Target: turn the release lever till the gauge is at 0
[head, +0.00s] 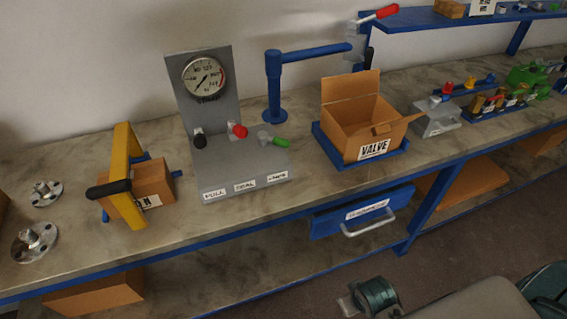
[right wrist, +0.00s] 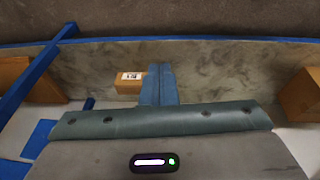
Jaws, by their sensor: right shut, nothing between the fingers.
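The gauge (head: 204,78) is a round white dial with a red arc, on an upright grey panel (head: 203,112). Its needle is off-centre, but the reading is too small to tell. Below it on the grey base stand three levers: a black-knobbed one (head: 200,141), a red-knobbed one (head: 239,131) and a green-handled one (head: 281,142). The labels on the base's front edge are too blurred to tell which is the release lever. My right gripper (right wrist: 158,80) is shut and empty in the right wrist view, well away from the levers. My left gripper is not in view.
A yellow frame with a black handle (head: 109,188) stands left of the gauge stand around a cardboard box (head: 155,181). An open box marked VALVE (head: 372,150) stands at the right. A blue post with an arm (head: 273,85) rises behind. Metal flanges (head: 35,242) lie at far left.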

